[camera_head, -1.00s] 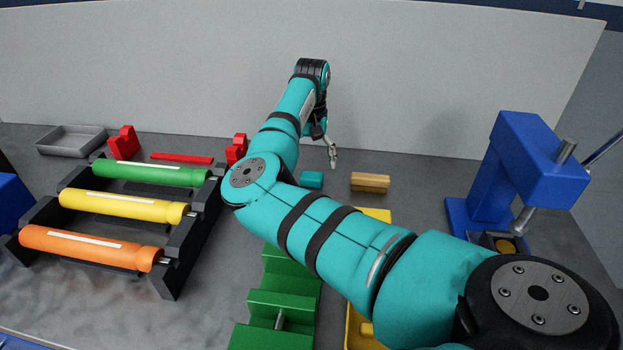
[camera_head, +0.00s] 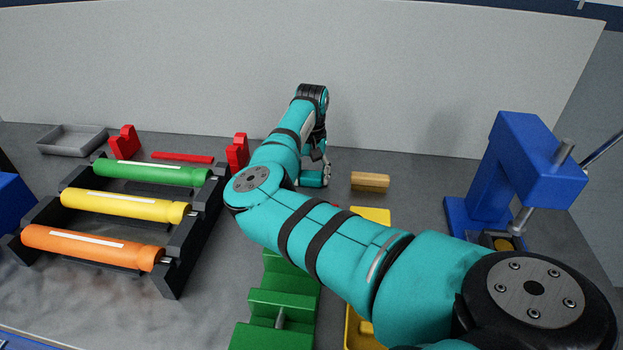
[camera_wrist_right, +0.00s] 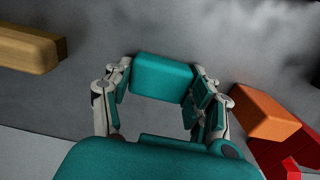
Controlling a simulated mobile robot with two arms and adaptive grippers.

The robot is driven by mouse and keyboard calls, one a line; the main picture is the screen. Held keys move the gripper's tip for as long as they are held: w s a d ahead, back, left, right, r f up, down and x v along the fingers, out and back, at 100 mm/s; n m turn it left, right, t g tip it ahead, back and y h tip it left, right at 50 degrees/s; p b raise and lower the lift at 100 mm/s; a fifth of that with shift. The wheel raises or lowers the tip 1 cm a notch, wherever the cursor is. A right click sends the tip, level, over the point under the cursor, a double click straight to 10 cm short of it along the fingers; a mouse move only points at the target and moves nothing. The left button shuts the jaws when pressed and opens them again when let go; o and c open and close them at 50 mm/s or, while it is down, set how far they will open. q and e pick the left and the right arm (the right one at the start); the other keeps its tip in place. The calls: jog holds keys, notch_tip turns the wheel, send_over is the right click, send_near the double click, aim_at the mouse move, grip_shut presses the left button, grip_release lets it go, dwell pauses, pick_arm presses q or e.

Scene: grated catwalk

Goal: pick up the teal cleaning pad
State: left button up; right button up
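The teal cleaning pad (camera_head: 312,180) lies on the grey table behind the green block, partly hidden by my right gripper (camera_head: 320,172). In the right wrist view the pad (camera_wrist_right: 162,77) sits between the fingertips of my right gripper (camera_wrist_right: 161,82), one finger at each side. The fingers are spread about the pad's width, and I cannot tell whether they touch it. My left gripper is not in view.
A wooden block (camera_head: 370,181) lies just right of the pad. A red holder (camera_head: 237,152) stands left of it, and a rack with green, yellow and orange rollers (camera_head: 150,172) is further left. A blue press (camera_head: 520,165) stands at right.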

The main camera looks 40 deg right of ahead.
jog(key=c, duration=0.3)
jog(key=shift+r, duration=0.15)
